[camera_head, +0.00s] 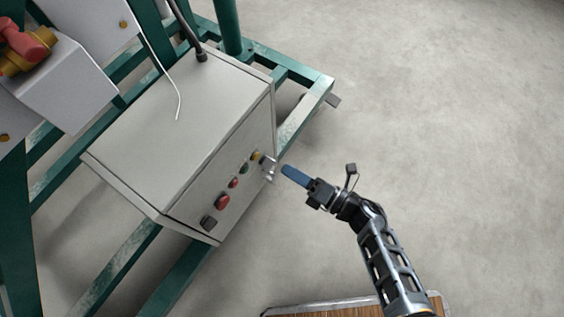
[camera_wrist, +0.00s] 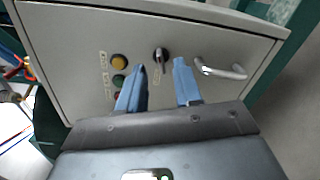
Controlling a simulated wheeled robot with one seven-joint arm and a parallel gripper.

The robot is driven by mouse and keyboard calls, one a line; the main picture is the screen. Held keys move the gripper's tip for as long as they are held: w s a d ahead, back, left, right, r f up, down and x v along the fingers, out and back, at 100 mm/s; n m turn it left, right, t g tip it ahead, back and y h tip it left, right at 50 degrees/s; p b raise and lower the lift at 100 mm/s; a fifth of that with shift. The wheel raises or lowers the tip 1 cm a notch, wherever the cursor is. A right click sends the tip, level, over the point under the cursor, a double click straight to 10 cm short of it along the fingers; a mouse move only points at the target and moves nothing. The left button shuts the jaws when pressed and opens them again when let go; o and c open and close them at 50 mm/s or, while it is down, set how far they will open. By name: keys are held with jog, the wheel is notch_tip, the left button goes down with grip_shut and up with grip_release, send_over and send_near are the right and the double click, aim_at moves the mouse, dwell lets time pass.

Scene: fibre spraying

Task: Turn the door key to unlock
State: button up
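The door key (camera_wrist: 161,59) is a small dark knob-like piece with a light rim on the grey box's front panel in the wrist view. It points roughly up and down in the picture. My gripper (camera_wrist: 160,76) has two blue fingers spread apart, with nothing between them. In the wrist view the key shows just beyond and between the fingertips; I see no contact. In the head view my gripper (camera_head: 286,170) is at the right of the panel, with a small gap to it. There the key is too small to make out clearly.
The control box (camera_head: 165,125) stands on a green steel frame (camera_head: 298,113). A metal handle (camera_wrist: 221,70) is just right of the key. A yellow button (camera_wrist: 119,61) and a green button (camera_wrist: 119,79) are to the left. Open concrete floor lies to the right.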

jog(key=shift+v, duration=1.45)
jog(key=shift+s, duration=0.1)
jog(key=s+d+r+m+t+h, duration=0.3)
jog(key=s+d+r+m+h, duration=0.4)
jog(key=s+r+m, duration=0.6)
jog(key=s+d+r+m+t+h, duration=0.2)
jog(key=s+d+r+m+h, duration=0.45)
jog(key=s+r+m, duration=0.65)
notch_tip(320, 180, up, 26)
jog(key=m+g+p, duration=0.1)
jog(key=m+p, duration=0.5)
jog(key=p, duration=1.7)
jog(key=shift+s+d+f+h, duration=0.15)
jog(key=shift+f+h, duration=0.05)
jog(key=shift+h, duration=0.15)
